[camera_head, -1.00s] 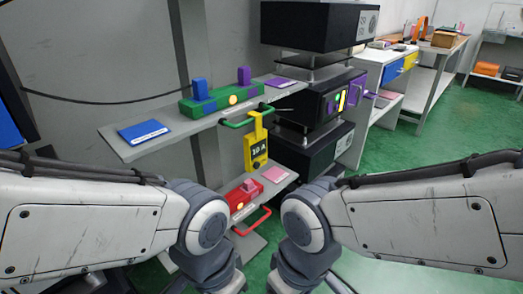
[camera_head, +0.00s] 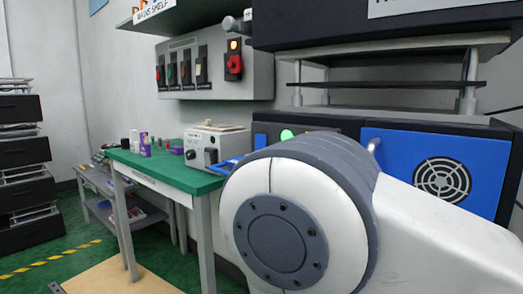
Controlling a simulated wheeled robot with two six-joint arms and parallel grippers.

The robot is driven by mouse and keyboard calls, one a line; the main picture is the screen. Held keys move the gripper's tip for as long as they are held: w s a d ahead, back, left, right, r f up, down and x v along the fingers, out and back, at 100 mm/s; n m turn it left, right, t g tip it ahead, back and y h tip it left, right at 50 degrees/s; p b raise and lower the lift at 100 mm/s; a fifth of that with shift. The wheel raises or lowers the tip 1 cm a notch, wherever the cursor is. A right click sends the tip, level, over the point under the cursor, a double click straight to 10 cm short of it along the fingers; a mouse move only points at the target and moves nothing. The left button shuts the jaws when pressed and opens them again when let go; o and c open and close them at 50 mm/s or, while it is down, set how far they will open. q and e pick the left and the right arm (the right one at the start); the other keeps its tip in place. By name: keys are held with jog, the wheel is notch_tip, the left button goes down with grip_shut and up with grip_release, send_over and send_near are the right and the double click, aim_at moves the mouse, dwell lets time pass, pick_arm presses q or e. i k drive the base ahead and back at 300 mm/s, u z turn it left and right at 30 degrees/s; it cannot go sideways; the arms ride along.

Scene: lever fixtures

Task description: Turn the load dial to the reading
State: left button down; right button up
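A cream instrument box (camera_head: 222,141) stands on the right end of a green-topped bench (camera_head: 165,172). Its front carries a dark round knob (camera_head: 191,154) and other small controls. Any reading there is too small to make out. A grey wall panel (camera_head: 181,89) above the bench has several switches and a red rotary knob (camera_head: 234,64) under a lit orange lamp. I cannot tell which knob is the load dial. A large joint of my arm fills the lower right and hides the area behind it. Neither gripper shows.
Several small bottles and a purple-and-white item (camera_head: 145,144) stand on the bench. A blue cabinet door (camera_head: 400,150) with a round vent is behind my arm, near a green light (camera_head: 287,135). Dark stacked drawers (camera_head: 20,150) stand at far left.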

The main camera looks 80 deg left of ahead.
aim_at(191, 155)
jog(key=u, duration=2.7)
